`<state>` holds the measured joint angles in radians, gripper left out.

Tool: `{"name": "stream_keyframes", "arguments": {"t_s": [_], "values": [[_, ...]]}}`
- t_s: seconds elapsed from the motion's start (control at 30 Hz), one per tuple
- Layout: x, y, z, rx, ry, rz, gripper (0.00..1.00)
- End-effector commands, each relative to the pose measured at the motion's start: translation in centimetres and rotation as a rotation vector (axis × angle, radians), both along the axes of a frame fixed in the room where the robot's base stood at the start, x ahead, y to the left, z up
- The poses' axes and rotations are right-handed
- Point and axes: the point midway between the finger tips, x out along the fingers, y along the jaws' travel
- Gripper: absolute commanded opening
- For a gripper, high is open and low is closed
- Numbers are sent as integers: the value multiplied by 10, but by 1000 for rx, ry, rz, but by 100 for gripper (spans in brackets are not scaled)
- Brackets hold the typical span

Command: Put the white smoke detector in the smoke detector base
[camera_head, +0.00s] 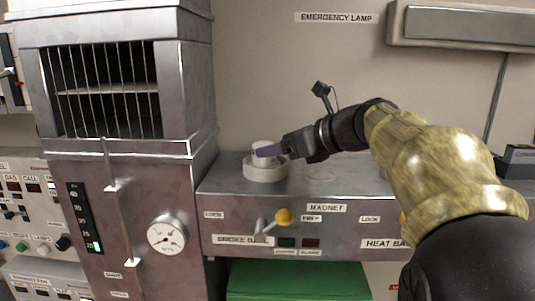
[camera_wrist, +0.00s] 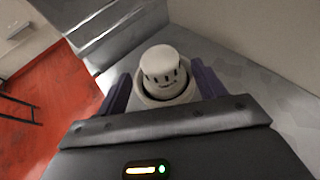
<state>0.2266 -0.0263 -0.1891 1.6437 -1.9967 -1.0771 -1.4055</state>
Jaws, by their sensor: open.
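The white smoke detector (camera_head: 262,145) stands upright inside the round white smoke detector base (camera_head: 265,173) on the metal counter. In the wrist view the detector (camera_wrist: 162,68) has dark slots around its side, and the ring of the base (camera_wrist: 150,101) shows around its lower part with a dark gap between. I cannot tell whether it is fully seated. My gripper (camera_head: 268,151) is open, with its purple fingers at the detector. In the wrist view my gripper (camera_wrist: 162,88) has one finger on each side of the detector, apparently clear of it.
A tall metal cabinet (camera_head: 125,180) with a barred window and a gauge rises left of the base. The counter front (camera_head: 340,225) carries a yellow knob (camera_head: 283,216) and labels. The wall is close behind. A green box (camera_head: 298,281) lies below.

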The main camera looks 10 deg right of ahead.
Motion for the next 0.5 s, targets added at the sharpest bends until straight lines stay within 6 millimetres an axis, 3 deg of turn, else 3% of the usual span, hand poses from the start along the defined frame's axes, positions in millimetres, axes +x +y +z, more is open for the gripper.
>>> {"name": "stream_keyframes", "arguments": {"t_s": [0.3, 0.5], "values": [[-45, -34, 21, -2, -1, -2, 69], [-56, -41, 28, -2, 1, 0, 69]]}}
